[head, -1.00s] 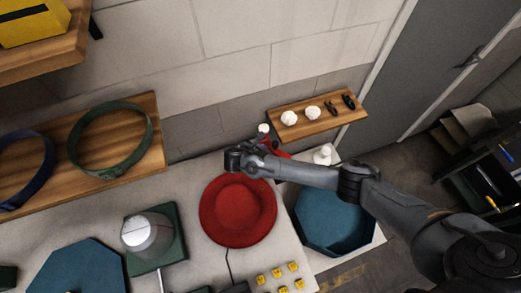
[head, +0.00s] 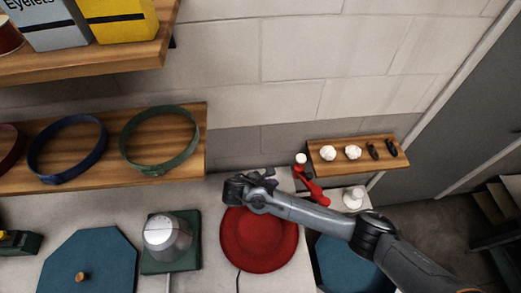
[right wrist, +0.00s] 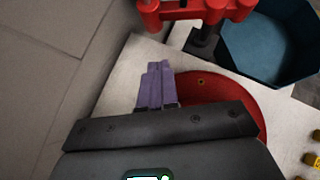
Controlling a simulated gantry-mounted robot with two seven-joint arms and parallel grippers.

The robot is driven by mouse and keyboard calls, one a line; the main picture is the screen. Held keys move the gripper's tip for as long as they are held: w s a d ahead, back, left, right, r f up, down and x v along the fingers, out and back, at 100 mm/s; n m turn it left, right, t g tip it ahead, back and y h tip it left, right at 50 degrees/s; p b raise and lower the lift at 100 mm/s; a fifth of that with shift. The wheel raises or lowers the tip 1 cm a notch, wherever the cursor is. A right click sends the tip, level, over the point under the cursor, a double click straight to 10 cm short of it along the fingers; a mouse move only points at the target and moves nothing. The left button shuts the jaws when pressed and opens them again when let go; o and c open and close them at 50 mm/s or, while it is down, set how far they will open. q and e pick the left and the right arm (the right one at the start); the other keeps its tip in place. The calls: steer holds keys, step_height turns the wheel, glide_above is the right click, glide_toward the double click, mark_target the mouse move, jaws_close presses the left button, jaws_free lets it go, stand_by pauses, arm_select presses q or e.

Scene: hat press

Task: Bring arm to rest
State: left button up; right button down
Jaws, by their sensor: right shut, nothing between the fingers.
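My right gripper (head: 268,184) is over the far edge of the red hat (head: 259,242), with its arm reaching in from the right. In the right wrist view its purple fingers (right wrist: 155,86) lie together with nothing between them. The red hat (right wrist: 225,93) shows beside and beyond the fingers there, partly hidden by my gripper body. The hat lies on the pale bench top. My left gripper is not in the head view.
A red lever device (head: 312,187) stands behind my right arm. A blue octagonal bin (head: 340,262) is partly under that arm. A metal dome on a green base (head: 168,236) stands left of the hat. A wooden shelf (head: 190,153) holds coloured hat bands.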

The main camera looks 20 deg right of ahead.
steer(key=s+a+r+m+g+y+p, duration=0.1)
steer(key=s+a+m+y+p, duration=0.1)
steer(key=s+a+m+y, duration=0.35)
steer(key=s+a+r+m+y+p, duration=0.1)
steer(key=s+a+m+y+p, duration=0.15)
steer(key=s, duration=0.55)
steer(key=s+d+r+m+t+y+p, duration=0.1)
steer(key=s+d+r+m+p, duration=0.2)
steer(key=s+d+r+m, duration=0.7)
steer(key=shift+s+d+m+t, duration=0.3)
steer(key=shift+s+d+m, duration=0.55)
steer(key=shift+s, duration=0.3)
steer(key=shift+a+r, duration=0.1)
